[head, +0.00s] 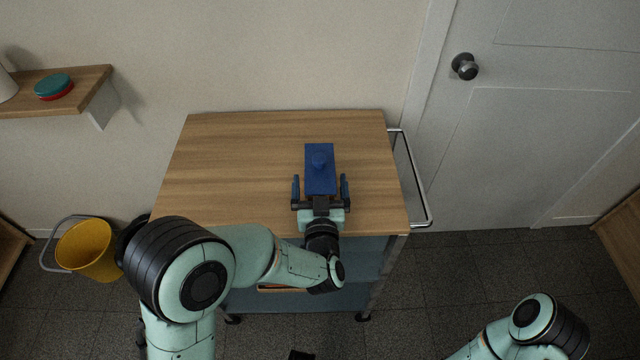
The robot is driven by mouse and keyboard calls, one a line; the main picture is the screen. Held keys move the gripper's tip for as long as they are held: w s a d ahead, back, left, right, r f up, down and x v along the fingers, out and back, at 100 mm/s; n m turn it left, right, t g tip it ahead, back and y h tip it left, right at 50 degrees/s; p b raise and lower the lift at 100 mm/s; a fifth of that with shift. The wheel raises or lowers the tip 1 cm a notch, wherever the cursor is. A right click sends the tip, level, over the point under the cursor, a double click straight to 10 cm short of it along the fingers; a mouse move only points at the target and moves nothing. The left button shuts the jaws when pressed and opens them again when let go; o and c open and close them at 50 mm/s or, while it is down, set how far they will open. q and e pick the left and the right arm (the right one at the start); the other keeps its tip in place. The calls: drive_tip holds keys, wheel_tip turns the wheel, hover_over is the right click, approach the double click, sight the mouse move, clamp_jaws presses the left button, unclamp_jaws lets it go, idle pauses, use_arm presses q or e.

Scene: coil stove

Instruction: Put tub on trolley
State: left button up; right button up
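My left gripper (320,186) reaches in from the near edge. Its two fingers stand apart on either side of the tub's near end, with a small gap showing on each side. The tub's near end is partly hidden by the gripper. My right gripper is out of view; only part of that arm shows at lower right.
The trolley has a metal handle (426,205) on its right and a lower shelf (345,298). A yellow bucket (88,252) stands on the floor at left. A wall shelf (92,88) holds a teal and red round item (54,86). A door (540,130) is at right. The trolley top's left side is clear.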

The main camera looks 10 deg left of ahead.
use_arm(q)
drive_tip(key=shift+r, duration=0.15)
drive_tip(key=v, duration=1.2)
